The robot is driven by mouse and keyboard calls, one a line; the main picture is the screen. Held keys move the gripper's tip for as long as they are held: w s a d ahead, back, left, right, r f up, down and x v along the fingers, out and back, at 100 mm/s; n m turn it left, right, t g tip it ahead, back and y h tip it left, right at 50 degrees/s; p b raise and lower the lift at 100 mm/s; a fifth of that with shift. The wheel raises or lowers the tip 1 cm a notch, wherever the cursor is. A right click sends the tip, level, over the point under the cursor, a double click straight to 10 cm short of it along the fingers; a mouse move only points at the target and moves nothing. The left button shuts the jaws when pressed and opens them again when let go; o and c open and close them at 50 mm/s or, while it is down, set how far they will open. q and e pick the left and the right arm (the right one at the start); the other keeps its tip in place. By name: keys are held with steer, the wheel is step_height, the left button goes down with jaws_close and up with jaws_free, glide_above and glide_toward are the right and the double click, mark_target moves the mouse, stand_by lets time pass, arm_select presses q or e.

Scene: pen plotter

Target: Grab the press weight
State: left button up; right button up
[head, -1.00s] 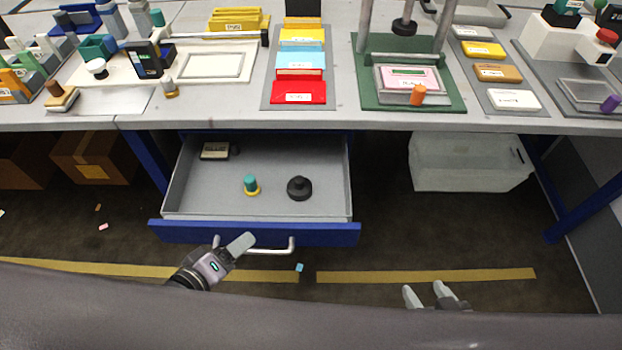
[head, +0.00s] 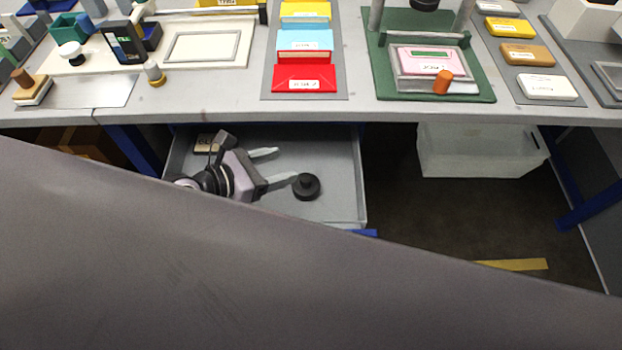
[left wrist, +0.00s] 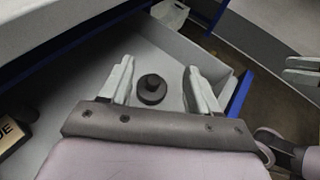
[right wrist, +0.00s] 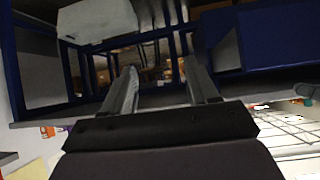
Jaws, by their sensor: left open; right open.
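The press weight, a round black piece with a knob on top (head: 306,187), stands upright on the floor of the open drawer. It also shows in the left wrist view (left wrist: 152,89), framed between the fingers and beyond them. My left gripper (head: 280,166) is over the drawer, open and empty, just left of the weight with its fingers pointing toward it. I cannot tell whether a finger touches it. My right gripper (right wrist: 165,85) is open and empty in the right wrist view. It is not in the head view.
The drawer (head: 345,205) is pulled out below the workbench (head: 200,112). A small labelled box (head: 207,142) lies at its back left. The teal and yellow piece is hidden in the head view. A translucent bin (head: 480,150) stands to the right under the bench.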

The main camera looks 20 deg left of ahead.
arm_select(q)
steer(key=b, duration=0.5)
glide_toward(304, 177)
steer(key=x, duration=0.3)
steer(key=shift+s, duration=0.1)
steer(key=shift+f+b, duration=0.4)
steer(key=shift+b, duration=0.05)
steer(key=shift+w+d+r, duration=0.1)
steer(key=shift+w+d, duration=0.15)
steer(key=shift+w, duration=0.05)
steer(key=shift+w+d, duration=0.3)
steer(key=b+x, duration=0.1)
steer(key=x, duration=0.5)
steer(key=shift+s, duration=0.1)
jaws_close()
arm_select(e)
steer(key=f, duration=0.3)
steer(key=a+f, duration=0.1)
steer(key=f, duration=0.1)
steer(key=shift+w, duration=0.25)
